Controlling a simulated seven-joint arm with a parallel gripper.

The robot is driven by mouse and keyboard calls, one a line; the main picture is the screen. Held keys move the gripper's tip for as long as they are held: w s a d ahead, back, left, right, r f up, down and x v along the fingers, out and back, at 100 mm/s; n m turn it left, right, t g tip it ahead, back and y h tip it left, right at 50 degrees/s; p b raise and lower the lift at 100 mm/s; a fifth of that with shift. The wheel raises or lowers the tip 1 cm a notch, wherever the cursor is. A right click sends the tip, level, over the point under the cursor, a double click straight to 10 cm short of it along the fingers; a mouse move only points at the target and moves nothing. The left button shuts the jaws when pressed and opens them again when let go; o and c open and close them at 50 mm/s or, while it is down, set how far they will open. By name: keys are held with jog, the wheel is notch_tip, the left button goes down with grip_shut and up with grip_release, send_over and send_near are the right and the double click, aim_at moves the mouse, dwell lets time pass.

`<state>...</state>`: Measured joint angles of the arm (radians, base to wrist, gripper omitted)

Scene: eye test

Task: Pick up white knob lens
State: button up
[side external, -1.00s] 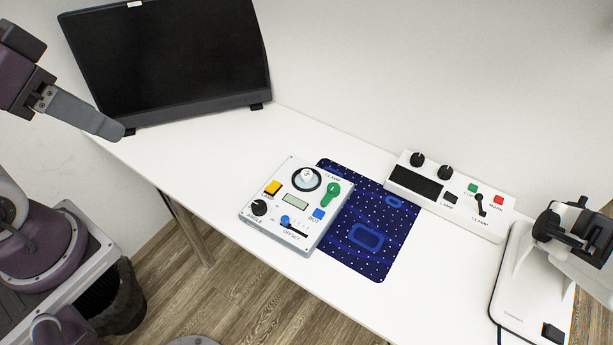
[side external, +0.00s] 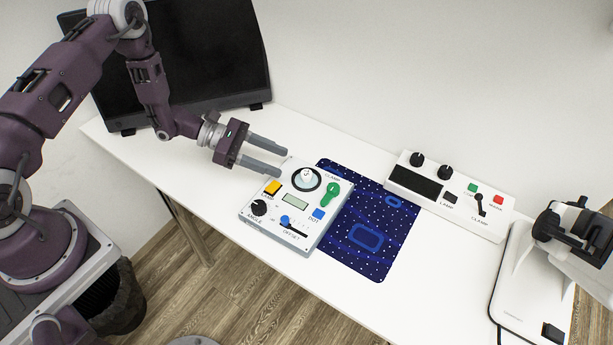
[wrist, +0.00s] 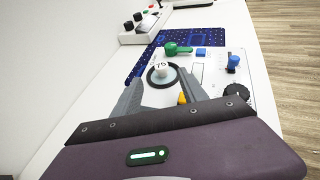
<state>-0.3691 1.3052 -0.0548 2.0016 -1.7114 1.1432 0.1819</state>
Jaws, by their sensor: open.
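The white knob lens (side external: 307,176) sits in a dark ring on the upper part of the white control panel (side external: 265,224). In the wrist view the knob (wrist: 161,70) shows a dark marking like "75" on its top and stands upright in the ring. My gripper (side external: 283,162) is open and empty, just left of and above the panel's upper left corner. In the wrist view its two fingers (wrist: 161,92) point towards the knob, which appears between and just beyond them. The gripper is apart from the knob.
The panel also bears a green clamp handle (side external: 331,193), a yellow button (side external: 272,187), a black angle knob (side external: 259,207) and a blue slider (side external: 285,220). A blue patterned mat (side external: 375,262) lies right of it. A monitor (side external: 215,60), second control box (side external: 440,210) and white device (side external: 515,300) stand around.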

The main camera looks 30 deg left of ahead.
aim_at(303, 172)
jog(key=x, duration=0.7)
jog(key=shift+s+f, duration=0.1)
jog(key=shift+s, duration=0.05)
grip_shut()
